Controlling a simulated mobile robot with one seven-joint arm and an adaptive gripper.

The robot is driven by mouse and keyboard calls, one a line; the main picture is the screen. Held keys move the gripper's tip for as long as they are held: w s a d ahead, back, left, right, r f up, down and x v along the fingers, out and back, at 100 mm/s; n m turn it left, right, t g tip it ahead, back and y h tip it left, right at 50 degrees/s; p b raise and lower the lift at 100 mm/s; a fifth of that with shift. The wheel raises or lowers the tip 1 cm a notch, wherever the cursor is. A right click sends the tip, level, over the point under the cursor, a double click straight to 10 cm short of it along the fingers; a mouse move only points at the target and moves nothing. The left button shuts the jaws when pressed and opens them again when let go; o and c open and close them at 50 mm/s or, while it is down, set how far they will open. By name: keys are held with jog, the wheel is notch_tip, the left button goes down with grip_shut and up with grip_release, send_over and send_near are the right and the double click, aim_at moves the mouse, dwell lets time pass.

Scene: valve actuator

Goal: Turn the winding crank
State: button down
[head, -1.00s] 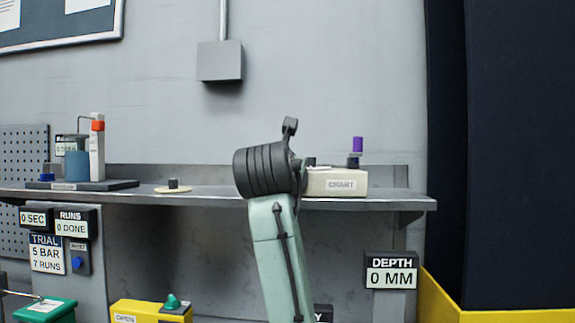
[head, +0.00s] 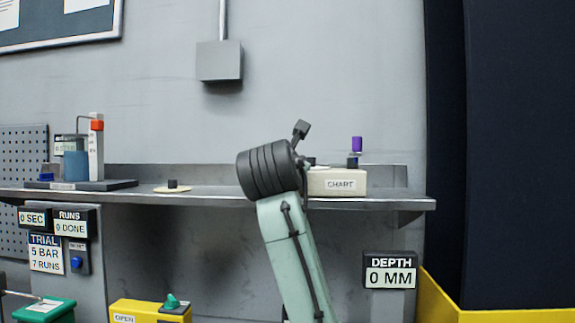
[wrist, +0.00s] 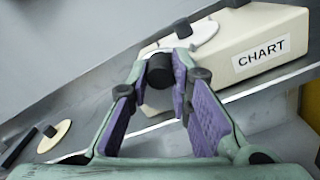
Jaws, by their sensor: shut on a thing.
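The cream box labelled CHART (head: 338,182) sits on the right part of the shelf, partly hidden by my arm in the head view. In the wrist view the CHART box (wrist: 250,50) has a pale, rounded crank piece (wrist: 203,33) on its side with a dark hub. A dark cylindrical grip (wrist: 160,72), seemingly the crank's handle, lies between my fingertips. My gripper (wrist: 163,68) is shut on this grip, its purple pads on either side. In the head view my arm hides the gripper and crank.
A cream disc with a dark knob (head: 172,187) lies left on the shelf (head: 215,195). A DEPTH display (head: 390,271) below reads 0 MM. A yellow OPEN box (head: 150,311) stands lower left.

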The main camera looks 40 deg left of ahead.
jog(key=shift+s+a+f+n+b, duration=0.3)
jog(key=shift+f+n, duration=0.5)
jog(key=shift+n, duration=4.15)
jog(key=shift+s+a+f+n+b, duration=0.15)
jog(key=shift+a+f+n+b, duration=0.5)
jog(key=shift+n, duration=4.35)
jog(key=shift+s+a+f+n+b, duration=0.2)
jog(key=shift+f+n, duration=0.8)
jog(key=shift+n, duration=3.95)
jog(key=shift+d, duration=0.1)
